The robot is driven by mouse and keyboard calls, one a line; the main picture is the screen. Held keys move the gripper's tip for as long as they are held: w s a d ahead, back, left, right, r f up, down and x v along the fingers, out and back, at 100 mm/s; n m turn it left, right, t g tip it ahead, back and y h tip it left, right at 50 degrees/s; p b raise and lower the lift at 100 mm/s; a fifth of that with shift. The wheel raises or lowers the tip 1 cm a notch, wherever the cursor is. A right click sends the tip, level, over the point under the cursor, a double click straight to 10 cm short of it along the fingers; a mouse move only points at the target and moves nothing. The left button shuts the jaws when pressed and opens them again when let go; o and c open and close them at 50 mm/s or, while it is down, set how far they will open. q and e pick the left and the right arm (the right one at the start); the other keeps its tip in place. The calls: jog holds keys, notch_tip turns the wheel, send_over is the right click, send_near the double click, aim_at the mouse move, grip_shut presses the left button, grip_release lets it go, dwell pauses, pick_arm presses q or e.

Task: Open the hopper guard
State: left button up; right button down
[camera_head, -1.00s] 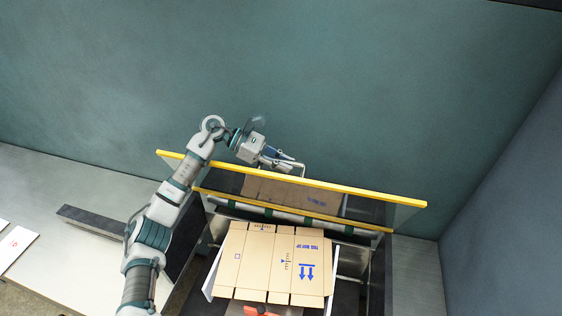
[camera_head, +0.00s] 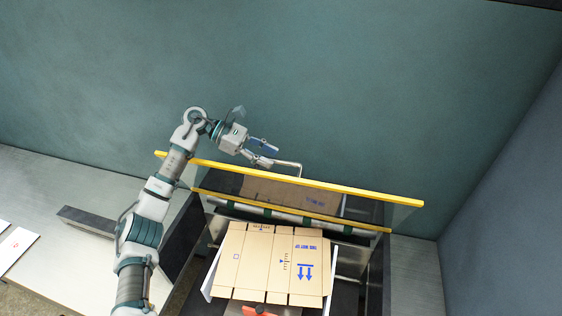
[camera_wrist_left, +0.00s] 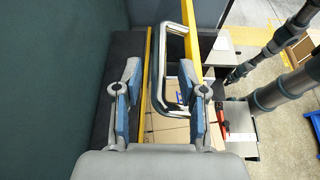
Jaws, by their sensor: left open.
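The hopper guard is a clear panel with a yellow top bar (camera_head: 330,188) and a lower yellow rail, set across the back of the machine. A bent metal handle (camera_head: 299,168) stands at its top bar. My left gripper (camera_head: 275,156) is open and empty, above and behind the bar, left of the handle. In the left wrist view the fingers (camera_wrist_left: 160,72) are spread, and the handle loop (camera_wrist_left: 168,75) appears between them, nearer the right finger. I cannot tell whether they touch. My right gripper is not in view.
Flat printed cardboard (camera_head: 270,265) lies in front of the guard, with an orange-red part (camera_head: 258,310) at its near edge. More cardboard (camera_head: 280,190) shows behind the panel. A dark side plate (camera_head: 180,240) stands left. A teal wall (camera_head: 350,80) rises behind, with free room above the guard.

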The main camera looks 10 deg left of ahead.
pick_arm(q)
jog(key=v, duration=0.6)
jog(key=shift+a+r, duration=0.2)
jog(key=shift+a, duration=0.1)
jog(key=shift+f, duration=0.1)
